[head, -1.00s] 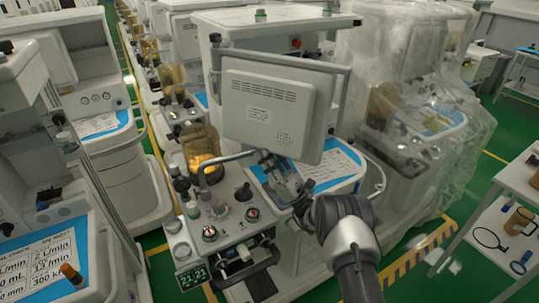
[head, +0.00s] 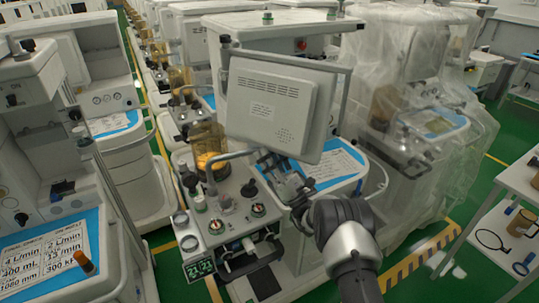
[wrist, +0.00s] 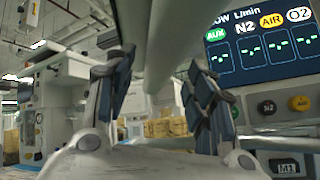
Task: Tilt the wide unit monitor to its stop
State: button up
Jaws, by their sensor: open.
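The wide monitor (head: 270,100) is a white panel seen from behind in the head view, with a label and vent slots on its back. It leans at an angle above the front unit's worktop. My gripper (head: 272,166) is open just below the monitor's lower edge; the head view does not show whether it touches. In the wrist view my two dark fingers (wrist: 160,98) stand apart. A pale grey upright part (wrist: 160,45) shows between and beyond them, and I cannot tell if it is the monitor's edge. A lit flow screen (wrist: 262,42) is to their right.
A control panel with gauges (head: 225,218) and a curved grey handle (head: 222,157) sit left of my gripper. A plastic-covered unit (head: 415,120) stands close on the right. A white shelf cart (head: 505,215) is farther right, with green floor between.

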jog(key=v, duration=0.7)
jog(key=shift+d+f, duration=0.15)
jog(key=shift+s, duration=0.15)
